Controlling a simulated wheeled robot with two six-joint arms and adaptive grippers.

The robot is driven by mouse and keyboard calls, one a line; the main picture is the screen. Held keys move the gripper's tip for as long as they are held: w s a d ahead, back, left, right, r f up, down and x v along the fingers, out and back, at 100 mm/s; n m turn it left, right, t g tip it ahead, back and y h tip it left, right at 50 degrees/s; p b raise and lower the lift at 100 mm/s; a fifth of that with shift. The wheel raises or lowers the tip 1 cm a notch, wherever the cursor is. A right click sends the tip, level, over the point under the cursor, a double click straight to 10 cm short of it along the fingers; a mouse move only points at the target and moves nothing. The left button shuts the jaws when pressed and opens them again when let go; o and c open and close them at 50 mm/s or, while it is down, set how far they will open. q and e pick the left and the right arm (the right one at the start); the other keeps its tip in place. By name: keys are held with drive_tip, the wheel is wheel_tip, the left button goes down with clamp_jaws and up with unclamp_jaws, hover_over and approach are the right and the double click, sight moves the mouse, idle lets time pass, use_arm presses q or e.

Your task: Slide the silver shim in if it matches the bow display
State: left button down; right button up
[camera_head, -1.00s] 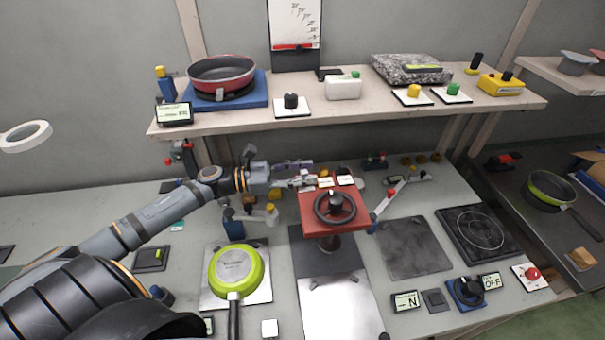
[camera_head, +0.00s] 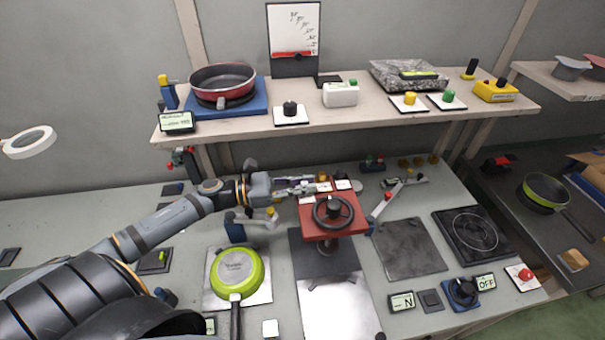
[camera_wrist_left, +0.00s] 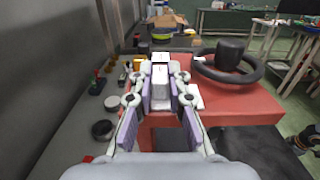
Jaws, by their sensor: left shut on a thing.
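My left gripper (camera_head: 312,185) reaches in from the left, at the back left edge of the red press block (camera_head: 347,222) with its black handwheel (camera_head: 333,211). In the left wrist view its purple-padded fingers (camera_wrist_left: 160,92) are shut on a small pale piece (camera_wrist_left: 160,73), which may be the silver shim; the fingers hide part of it. A small display (camera_head: 176,122) stands at the shelf's left end by the red pan (camera_head: 223,82); its text is too small to read surely. I cannot tell which display is the bow display. My right gripper is not in view.
A blue clamp-like stand (camera_head: 235,227) is close below the forearm. A dark plate (camera_head: 408,248) and a hotplate (camera_head: 477,235) lie to the right.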

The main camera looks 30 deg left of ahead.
use_arm(q)
drive_tip(key=shift+s+f, duration=0.1)
drive_tip(key=shift+f, duration=0.05)
drive_tip(key=c, duration=1.3)
unclamp_jaws()
drive_tip(key=shift+s+d, duration=0.1)
